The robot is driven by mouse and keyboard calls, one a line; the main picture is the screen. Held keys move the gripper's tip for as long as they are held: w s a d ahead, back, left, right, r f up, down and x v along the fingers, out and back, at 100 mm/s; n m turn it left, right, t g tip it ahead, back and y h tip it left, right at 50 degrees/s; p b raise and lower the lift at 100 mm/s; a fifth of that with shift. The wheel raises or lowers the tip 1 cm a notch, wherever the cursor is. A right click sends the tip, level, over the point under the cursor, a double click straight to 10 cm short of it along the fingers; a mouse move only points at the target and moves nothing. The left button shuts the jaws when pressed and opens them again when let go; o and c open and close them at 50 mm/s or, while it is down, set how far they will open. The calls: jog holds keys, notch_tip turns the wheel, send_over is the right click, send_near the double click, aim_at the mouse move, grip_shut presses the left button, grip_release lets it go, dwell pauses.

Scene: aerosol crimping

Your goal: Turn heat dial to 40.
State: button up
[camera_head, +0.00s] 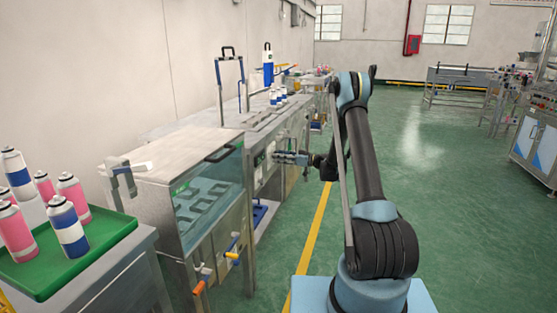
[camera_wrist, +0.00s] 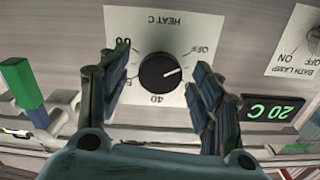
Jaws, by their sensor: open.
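The heat dial (camera_wrist: 160,73) is a round black knob on a white plate marked HEAT C, which appears upside down in the wrist view. Its white pointer line aims right and slightly up in that view, below the OFF mark. The 40 mark sits just below the knob; 50 and 60 are to its left, partly covered by a finger. My gripper (camera_wrist: 158,64) is open, with one finger on each side of the knob and visible gaps between. In the head view my gripper (camera_head: 291,158) is at the front panel of the bench, and the dial cannot be made out.
A green-lit display (camera_wrist: 271,110) reads 20 C. A bath lamp switch (camera_wrist: 314,40) is on a plate at upper right, and a green block-shaped handle (camera_wrist: 22,84) is at left. The water bath (camera_head: 208,195) stands left of my arm; open green floor lies right.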

jog(key=shift+w+a, duration=0.15)
jog(key=shift+a, duration=0.4)
jog(key=c, duration=1.1)
jog(key=shift+o, duration=0.2)
jog(key=shift+m, duration=0.3)
jog(key=m, duration=2.3)
jog(key=shift+d+r, duration=0.1)
